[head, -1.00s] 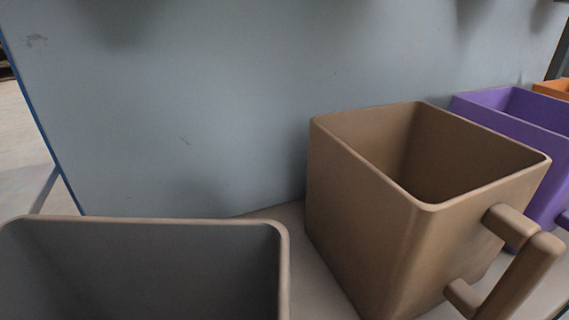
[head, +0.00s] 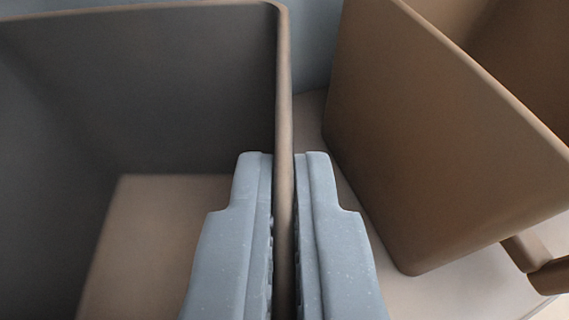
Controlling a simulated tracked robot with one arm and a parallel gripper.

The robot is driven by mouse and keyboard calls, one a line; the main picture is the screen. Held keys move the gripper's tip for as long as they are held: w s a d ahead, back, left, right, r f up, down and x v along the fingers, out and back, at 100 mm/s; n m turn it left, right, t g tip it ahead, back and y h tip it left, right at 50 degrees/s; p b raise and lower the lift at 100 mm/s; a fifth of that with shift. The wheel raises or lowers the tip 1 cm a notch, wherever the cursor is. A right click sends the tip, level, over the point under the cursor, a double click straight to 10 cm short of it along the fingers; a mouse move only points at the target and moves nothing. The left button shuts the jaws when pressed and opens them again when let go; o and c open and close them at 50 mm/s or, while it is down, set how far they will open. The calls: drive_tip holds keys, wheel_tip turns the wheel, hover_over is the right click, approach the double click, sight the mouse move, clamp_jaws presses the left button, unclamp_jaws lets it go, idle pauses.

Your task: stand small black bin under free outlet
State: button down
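A dark grey bin with a brownish rim (head: 130,9) fills the left of the head view. It is the only dark bin in view; its inside is empty where I can see it, with a lighter floor. My gripper (head: 284,165) straddles the bin's right wall, one finger inside and one outside. Both grey fingers lie close against the wall, with no clear gap, so it looks shut on that wall. The bin's left and near sides are out of frame. No outlet shows in the current view.
A brown bin (head: 420,140) with a handle (head: 535,262) stands close on the right, with a narrow gap to the outer finger. Both bins stand by a blue-grey panel (head: 315,40). Some bare pale shelf (head: 460,290) shows at the lower right.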

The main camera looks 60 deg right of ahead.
drive_tip(key=shift+s+d+f, duration=0.15)
drive_tip(key=shift+d, duration=0.35)
drive_tip(key=c, duration=1.6)
unclamp_jaws()
drive_tip(key=shift+r, duration=0.2)
drive_tip(key=p+v, duration=0.3)
drive_tip(key=v, duration=0.9)
drive_tip(key=shift+f, duration=0.1)
